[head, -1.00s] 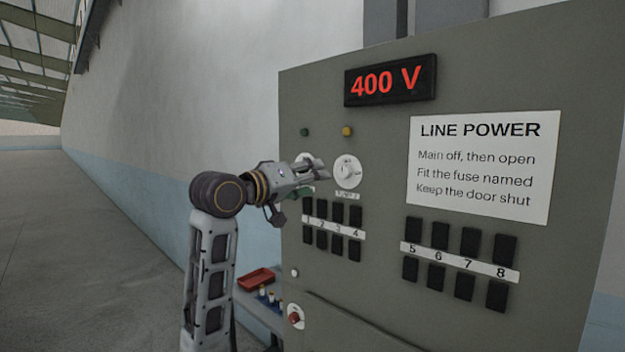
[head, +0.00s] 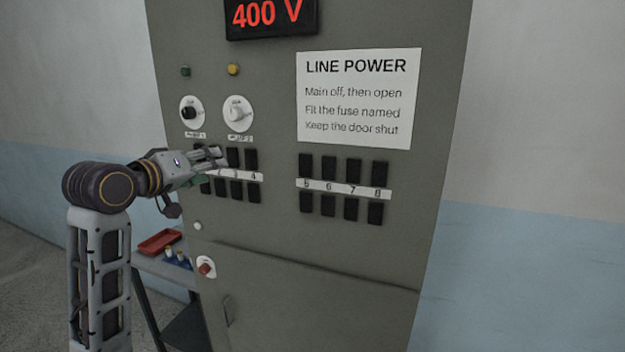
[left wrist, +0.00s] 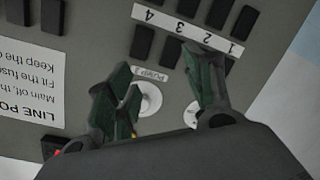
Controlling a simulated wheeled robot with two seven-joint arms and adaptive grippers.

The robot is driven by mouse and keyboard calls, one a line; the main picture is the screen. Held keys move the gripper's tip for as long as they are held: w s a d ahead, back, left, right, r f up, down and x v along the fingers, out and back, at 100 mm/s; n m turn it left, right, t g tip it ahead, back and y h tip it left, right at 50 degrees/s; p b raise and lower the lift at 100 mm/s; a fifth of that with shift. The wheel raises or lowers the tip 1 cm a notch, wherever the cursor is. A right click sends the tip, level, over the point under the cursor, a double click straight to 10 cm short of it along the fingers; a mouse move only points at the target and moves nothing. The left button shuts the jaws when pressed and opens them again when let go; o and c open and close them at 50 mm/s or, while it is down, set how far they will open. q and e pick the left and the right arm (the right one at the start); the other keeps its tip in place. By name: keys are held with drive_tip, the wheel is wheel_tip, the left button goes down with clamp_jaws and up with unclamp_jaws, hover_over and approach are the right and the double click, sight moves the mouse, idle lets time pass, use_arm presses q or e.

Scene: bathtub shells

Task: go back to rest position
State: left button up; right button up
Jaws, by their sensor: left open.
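My left gripper (head: 213,161) is open and empty in front of the grey power cabinet (head: 300,255), by the fuse row marked 1 to 4. Its fingers hide part of that row in the head view. I cannot tell whether the fingers touch the cabinet. My right gripper is not in view.
The cabinet carries a 400 V display (head: 270,14), a LINE POWER sign (head: 357,98) and black fuses 5 to 8 (head: 341,188). A red button (head: 206,268) sits low on the left. A red tray (head: 160,242) rests on a side bench (head: 163,267). Floor at left is open.

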use_arm(q)
drive_tip(key=s+d+f+m+g+y, duration=0.1)
drive_tip(key=s+f+g, duration=0.25)
drive_tip(key=f, duration=1.15)
drive_tip(key=s+d+f+m+g+y, duration=0.15)
drive_tip(key=s+f, duration=0.25)
drive_tip(key=f, duration=1.2)
drive_tip(key=s+f+m+g+y, duration=0.25)
drive_tip(key=s+f+g, duration=0.45)
drive_tip(key=s+f, duration=1.45)
drive_tip(key=s+f+g+b, duration=0.1)
drive_tip(key=s+f, duration=0.1)
drive_tip(key=f, duration=1.5)
drive_tip(key=s+f+b, duration=0.1)
drive_tip(key=s+f, duration=0.2)
drive_tip(key=f, duration=1.4)
drive_tip(key=s+a+f+b, duration=0.1)
drive_tip(key=s+a+f, duration=0.1)
drive_tip(key=s+f, duration=0.8)
drive_tip(key=s+a+f+g+b, duration=0.1)
drive_tip(key=s+a+f, duration=0.1)
drive_tip(key=s+f, duration=0.9)
drive_tip(key=shift+s+f+m, duration=0.3)
drive_tip(key=shift+s+m, duration=0.1)
drive_tip(key=shift+s, duration=0.15)
